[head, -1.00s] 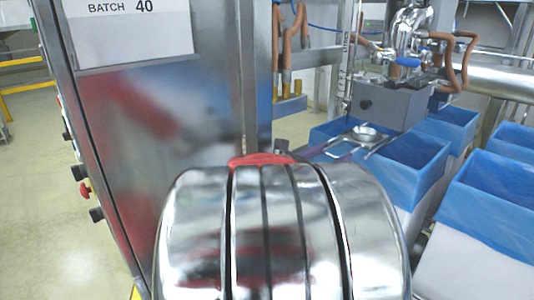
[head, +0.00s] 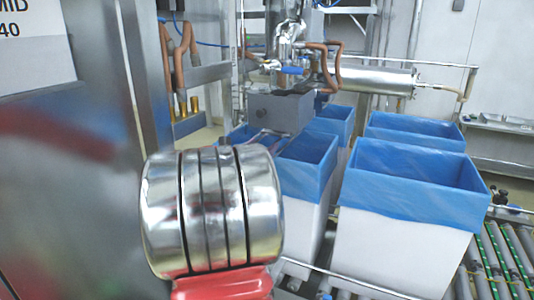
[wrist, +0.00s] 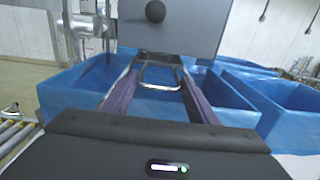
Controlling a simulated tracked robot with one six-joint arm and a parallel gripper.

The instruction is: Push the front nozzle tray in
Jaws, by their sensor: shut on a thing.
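The front nozzle tray shows in the wrist view as a bright metal wire handle (wrist: 160,77) below the grey nozzle block (wrist: 170,25). The tray's pan is hidden in the wrist view.
Several white boxes with blue liners (head: 415,185) stand below and right of the block. Copper hoses (head: 325,65) and a steel cylinder (head: 370,78) are behind it. A steel cabinet (head: 60,150) is close on the left. A roller conveyor (head: 498,255) runs at the lower right.

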